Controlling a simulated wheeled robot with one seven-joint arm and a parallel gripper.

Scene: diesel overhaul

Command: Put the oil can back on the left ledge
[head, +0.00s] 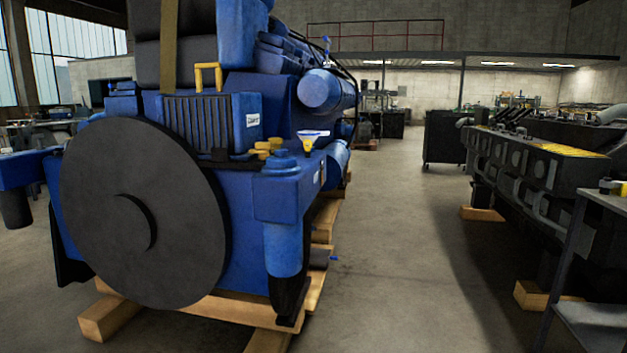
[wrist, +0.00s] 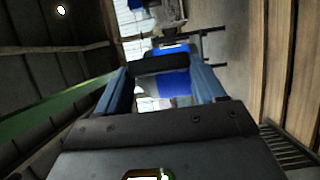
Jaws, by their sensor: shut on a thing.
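In the wrist view my gripper (wrist: 165,72) has its two blue-grey fingers on either side of a dark bar and a blue and white body. This looks like the oil can (wrist: 174,82), held by the fingers; its full shape is hidden. My gripper and the held thing do not show in the head view. In the head view a big blue engine (head: 237,215) stands on the left behind a large dark disc (head: 142,212). A blue shelf-like part (head: 28,168) juts out at the far left; I cannot tell whether it is the left ledge.
A white and yellow funnel-like thing (head: 310,137) stands on the engine's right side. Wooden beams (head: 112,317) lie under the engine. A dark engine block (head: 535,165) and a grey metal stand (head: 590,265) are at right. The floor between (head: 400,240) is clear.

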